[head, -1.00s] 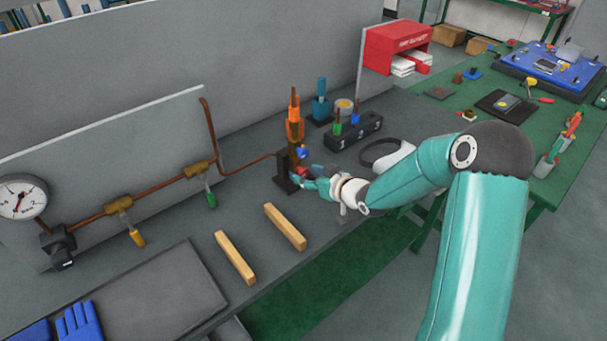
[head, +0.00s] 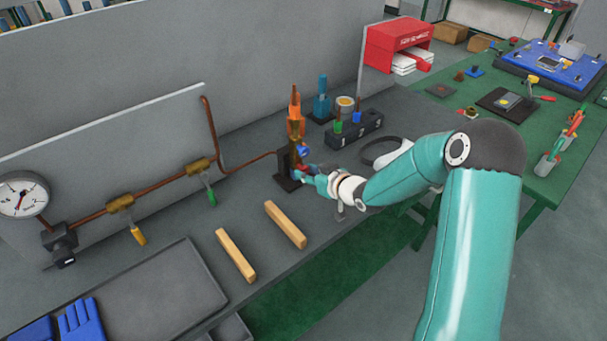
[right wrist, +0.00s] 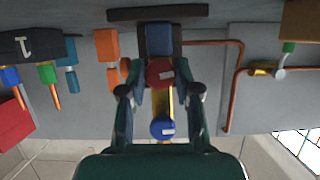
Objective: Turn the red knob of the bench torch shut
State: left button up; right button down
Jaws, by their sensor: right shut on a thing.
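A blue knob (right wrist: 162,128) sits on the same brass body. In the head view the blue knob (head: 303,150) shows just above my right gripper (head: 307,173), which hides most of the red knob. In the right wrist view my right gripper (right wrist: 160,80) has its fingers on both sides of the red knob, shut on it. My left gripper is not in view.
A copper pipe with two valves (head: 119,203) and a gauge (head: 22,196) runs left of the torch. A black holder (head: 354,135) with small bottles stands to its right. Two wooden bars (head: 285,224) lie in front. A red dispenser (head: 392,46) hangs behind.

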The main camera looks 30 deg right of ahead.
jog(key=shift+r+m+y+p, duration=0.1)
jog(key=shift+m+y+p, duration=0.7)
jog(key=shift+m+p, duration=0.35)
jog(key=shift+d+m+y+p, duration=0.15)
jog(key=shift+m+y+p, duration=0.45)
jog(key=shift+m+p, duration=0.3)
jog(key=shift+m+y+p, duration=0.4)
jog(key=shift+m, duration=0.15)
jog(key=shift+d+f+m+y, duration=0.1)
jog(key=shift+f+m+y, duration=0.25)
jog(key=shift+m, duration=0.35)
jog(key=shift+m+t+y, duration=0.35)
jog(key=shift+m+t, duration=0.05)
jog(key=shift+m, duration=0.3)
jog(key=shift+f+m+t+y, duration=0.1)
jog(key=shift+m+t+y, duration=0.3)
jog(key=shift+m, duration=0.7)
jog(key=m+b, duration=0.1)
jog(key=m, duration=0.1)
jog(key=m+t+y+b, duration=0.1)
jog(key=m+b, duration=0.1)
jog(key=m, duration=0.1)
jog(key=shift+d+f+t, duration=0.1)
jog(key=shift+t, duration=0.2)
jog(key=shift+m, duration=0.3)
